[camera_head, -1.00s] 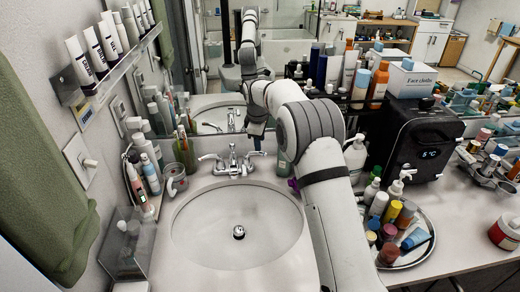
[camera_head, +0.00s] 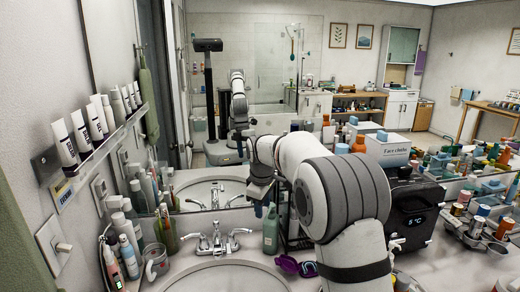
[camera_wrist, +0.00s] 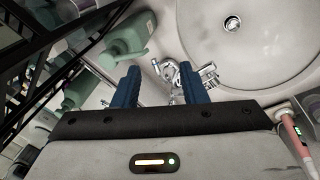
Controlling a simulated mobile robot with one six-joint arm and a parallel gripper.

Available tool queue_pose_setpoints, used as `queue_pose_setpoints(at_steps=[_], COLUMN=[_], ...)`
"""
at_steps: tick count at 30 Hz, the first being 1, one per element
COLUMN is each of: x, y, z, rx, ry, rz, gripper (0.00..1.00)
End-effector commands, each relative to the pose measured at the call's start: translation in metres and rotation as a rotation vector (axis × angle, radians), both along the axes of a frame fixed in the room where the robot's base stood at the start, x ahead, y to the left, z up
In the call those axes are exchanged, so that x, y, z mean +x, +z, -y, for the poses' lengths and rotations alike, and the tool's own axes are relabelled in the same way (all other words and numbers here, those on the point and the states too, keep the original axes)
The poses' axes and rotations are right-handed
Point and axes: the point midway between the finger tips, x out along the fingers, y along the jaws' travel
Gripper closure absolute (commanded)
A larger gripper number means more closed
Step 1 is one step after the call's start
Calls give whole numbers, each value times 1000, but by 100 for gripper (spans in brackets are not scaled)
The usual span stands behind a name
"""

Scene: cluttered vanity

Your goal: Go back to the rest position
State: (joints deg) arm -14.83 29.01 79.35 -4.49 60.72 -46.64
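My gripper (camera_wrist: 160,78) shows two blue fingers set well apart in the wrist view, with nothing held between them. In the head view my gripper (camera_head: 258,200) hangs at the end of my bent arm, pointing down in front of the mirror, right of the faucet. The faucet (camera_head: 216,243) stands at the back of the sink (camera_head: 225,278). In the wrist view the faucet (camera_wrist: 195,75) shows between and beyond the fingers, with the sink bowl (camera_wrist: 250,45) at the upper right.
A green pump bottle (camera_head: 271,230) stands close to my gripper. A purple item (camera_head: 288,265) lies beside my arm. A black box with a display (camera_head: 412,218) stands on the right. A tube shelf (camera_head: 100,140) lines the left wall. The mirror (camera_head: 290,90) is behind.

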Motion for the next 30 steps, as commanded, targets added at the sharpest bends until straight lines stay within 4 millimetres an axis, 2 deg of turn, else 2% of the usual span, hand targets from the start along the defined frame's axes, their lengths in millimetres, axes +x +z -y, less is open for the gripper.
queue_pose_setpoints(at_steps=[1, 6, 15, 22, 27, 30], x=[-15, -67, -169, -253, -312, -339], y=[12, 38, 60, 54, 38, 27], z=[13, 46, 96, 124, 139, 144], rx=[12, 53, 129, 187, 232, 252], ry=[-49, -216, -510, -736, -897, -975], rz=[6, 19, 41, 57, 70, 75], gripper=[61, 61, 61, 61, 61, 61])
